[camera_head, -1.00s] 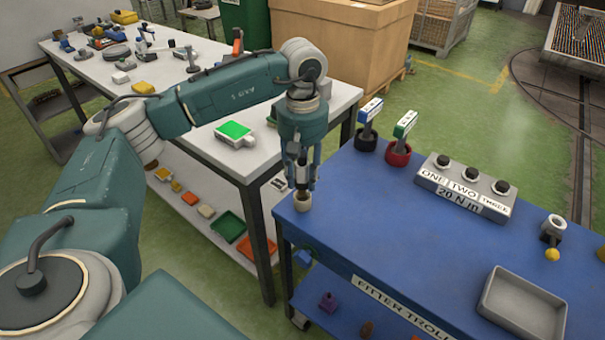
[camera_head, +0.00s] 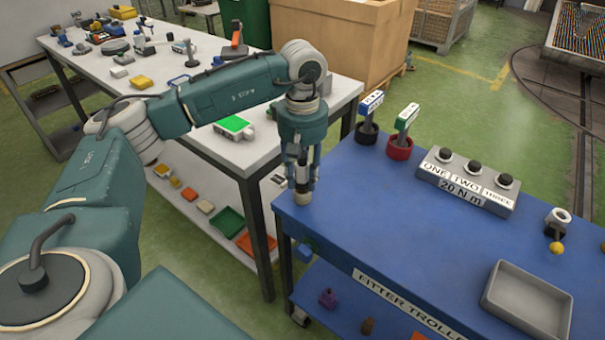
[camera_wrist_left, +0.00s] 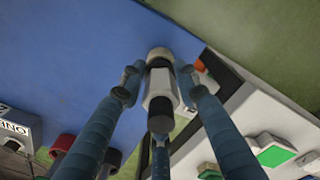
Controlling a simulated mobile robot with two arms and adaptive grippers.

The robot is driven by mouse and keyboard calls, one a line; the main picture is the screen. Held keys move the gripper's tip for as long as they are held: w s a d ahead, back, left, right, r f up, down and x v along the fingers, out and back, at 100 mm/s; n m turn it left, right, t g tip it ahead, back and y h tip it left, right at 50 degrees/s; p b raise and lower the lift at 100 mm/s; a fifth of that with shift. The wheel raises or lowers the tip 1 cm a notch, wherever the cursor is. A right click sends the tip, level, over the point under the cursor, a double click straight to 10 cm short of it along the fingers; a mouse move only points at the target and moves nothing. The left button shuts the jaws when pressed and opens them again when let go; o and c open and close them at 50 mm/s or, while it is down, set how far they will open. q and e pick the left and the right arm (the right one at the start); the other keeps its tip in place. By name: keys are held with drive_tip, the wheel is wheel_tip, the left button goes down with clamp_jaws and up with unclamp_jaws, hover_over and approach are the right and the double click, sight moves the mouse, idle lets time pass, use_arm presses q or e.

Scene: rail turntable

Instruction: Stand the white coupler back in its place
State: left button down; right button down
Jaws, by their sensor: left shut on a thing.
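My left gripper (camera_head: 302,180) points down over the near left corner of the blue trolley top (camera_head: 350,230). Its fingers are shut on a white and black cylindrical piece, which looks like the white coupler (camera_wrist_left: 160,88). In the left wrist view the piece has a white body, a black band and a dark end toward the camera. A pale round end (camera_head: 302,198) shows below the fingers, at the trolley top. I cannot tell whether this end is part of the coupler or a separate seat, nor whether it touches the trolley. My right gripper is out of view.
Black (camera_head: 367,132) and red (camera_head: 399,148) round holders with signs, a grey numbered block (camera_head: 465,182), a fitting with a yellow ball (camera_head: 557,225) and a grey tray (camera_head: 527,300) occupy the trolley. Its middle is clear. A cluttered white bench (camera_head: 190,105) stands left.

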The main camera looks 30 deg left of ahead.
use_arm(q)
drive_tip(key=shift+f+b, duration=0.45)
drive_tip(key=shift+f, duration=0.25)
drive_tip(key=c, duration=1.2)
unclamp_jaws()
